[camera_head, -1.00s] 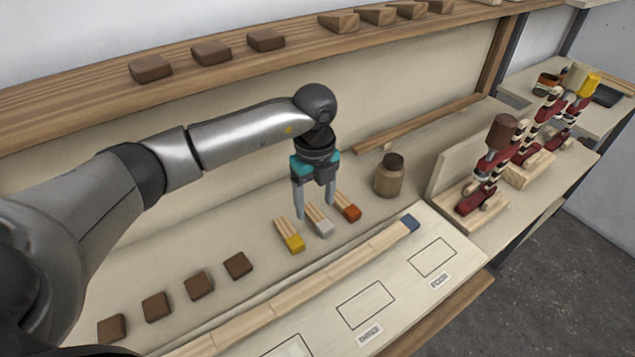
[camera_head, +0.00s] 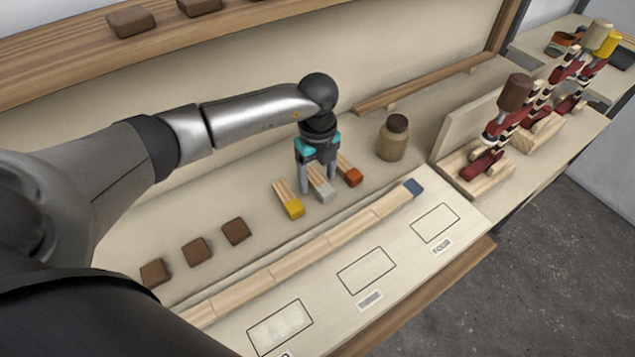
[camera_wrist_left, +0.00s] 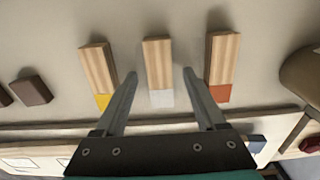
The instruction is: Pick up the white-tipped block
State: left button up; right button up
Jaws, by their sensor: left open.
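The white-tipped block (camera_head: 321,186) lies on the bench between the yellow-tipped block (camera_head: 290,201) and the orange-tipped block (camera_head: 350,172). In the left wrist view the white-tipped block (camera_wrist_left: 160,75) lies ahead between my open fingers, its white end nearest me. My left gripper (camera_head: 318,190) is open and empty, low over the white-tipped block, with a finger to each side of it in the head view. I cannot tell how far the fingertips are above the bench. My right gripper is not in view.
A brown-capped jar (camera_head: 393,138) stands right of the blocks. A row of pale wooden pieces (camera_head: 310,252) with a blue end runs in front. Brown blocks (camera_head: 196,251) lie to the left. Red-jointed figures (camera_head: 495,140) stand at the right.

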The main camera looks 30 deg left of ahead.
pick_arm(q)
grip_shut()
dwell(0.5)
jog(key=shift+r, duration=0.1)
